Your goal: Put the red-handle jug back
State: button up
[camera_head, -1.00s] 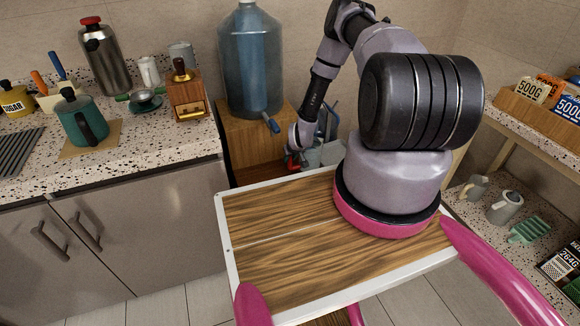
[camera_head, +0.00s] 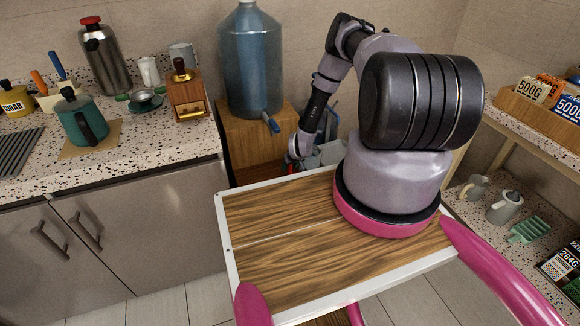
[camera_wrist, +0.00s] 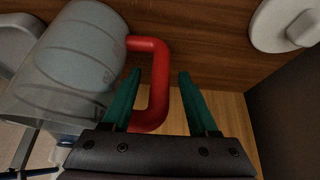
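The red-handle jug is in the wrist view at upper left, with a pale, translucent-looking body (camera_wrist: 75,60) and a red C-shaped handle (camera_wrist: 160,85) on its right side. My gripper (camera_wrist: 158,75) is open, with its dark green fingers on either side of the handle's upright bar. The left finger lies between the jug body and the bar, and the right finger is clear of it. I cannot tell whether either finger touches. In the head view my gripper is mostly hidden low behind the wooden board, near a small red patch.
A wooden wall or panel (camera_wrist: 210,45) lies beyond the jug, with a white fitting (camera_wrist: 285,25) at upper right. A large blue water bottle (camera_head: 250,65) stands on a wooden stand left of my arm. A left counter (camera_head: 150,150) and a right shelf hold other wares.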

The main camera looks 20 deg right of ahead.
jog(key=v, duration=1.2)
jog(key=w+d+r, duration=0.1)
jog(key=w+r, duration=0.2)
jog(key=r, duration=0.6)
jog(key=w+r, duration=0.3)
jog(key=r, duration=0.7)
jog(key=s+a+r+m, duration=0.1)
jog(key=s+r, duration=0.1)
jog(key=r, duration=1)
jog(key=s+a+r, duration=0.1)
jog(key=s+r, duration=0.1)
jog(key=r, duration=1)
jog(key=s+a+r+m, duration=0.2)
jog(key=s+r, duration=0.9)
jog(key=r, duration=0.2)
jog(key=s+a+r, duration=0.1)
jog(key=s+r, duration=0.1)
jog(key=s, duration=0.3)
jog(key=s+a+r+m+y, duration=0.1)
jog(key=s+r, duration=0.2)
jog(key=s, duration=0.3)
jog(key=s+a+r+t+y, duration=0.1)
jog(key=s+r, duration=0.2)
jog(key=s, duration=0.3)
jog(key=shift+m, duration=0.3)
